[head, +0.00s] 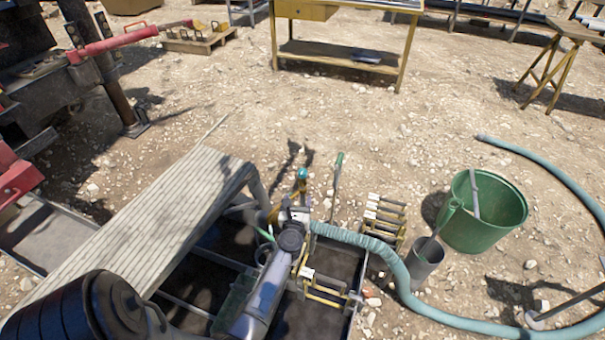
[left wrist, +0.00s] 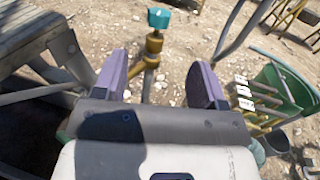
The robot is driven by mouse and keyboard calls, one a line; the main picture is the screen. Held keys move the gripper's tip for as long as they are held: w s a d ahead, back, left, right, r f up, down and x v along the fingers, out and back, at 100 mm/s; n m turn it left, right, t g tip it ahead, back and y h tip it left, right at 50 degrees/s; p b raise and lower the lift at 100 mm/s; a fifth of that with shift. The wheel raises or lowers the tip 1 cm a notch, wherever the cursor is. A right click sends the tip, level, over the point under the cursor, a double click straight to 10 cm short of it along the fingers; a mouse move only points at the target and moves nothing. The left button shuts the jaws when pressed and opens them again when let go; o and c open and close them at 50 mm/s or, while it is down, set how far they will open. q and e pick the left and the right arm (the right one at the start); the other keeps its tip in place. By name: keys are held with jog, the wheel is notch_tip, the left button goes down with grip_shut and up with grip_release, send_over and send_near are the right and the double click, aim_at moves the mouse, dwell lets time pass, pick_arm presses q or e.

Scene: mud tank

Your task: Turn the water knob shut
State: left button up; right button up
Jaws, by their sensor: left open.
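The water knob (head: 302,173) is a small teal cap on top of an upright brass pipe (head: 300,187), beyond my left gripper in the head view. In the left wrist view the teal knob (left wrist: 159,18) stands ahead of the fingers, near the top edge, with the brass pipe (left wrist: 153,48) below it. My left gripper (head: 297,207) is open and empty, its two purple fingers (left wrist: 160,68) spread to either side of the pipe's line in the wrist view. The knob is apart from the fingers. My right gripper is not in view.
A slatted walkway (head: 150,225) lies left of my left arm. A pale green hose (head: 385,255) curves off to the right. A green bucket (head: 485,225), a grey cylinder (head: 424,265) and a rack (head: 384,218) stand right. Gravelly ground beyond the knob is mostly clear.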

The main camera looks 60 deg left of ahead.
aim_at(302, 176)
pick_arm(q)
jog(key=b+x, duration=0.4)
jog(key=x, duration=0.9)
jog(key=shift+w+a, duration=0.1)
jog(key=shift+a, duration=0.05)
jog(key=c, duration=0.9)
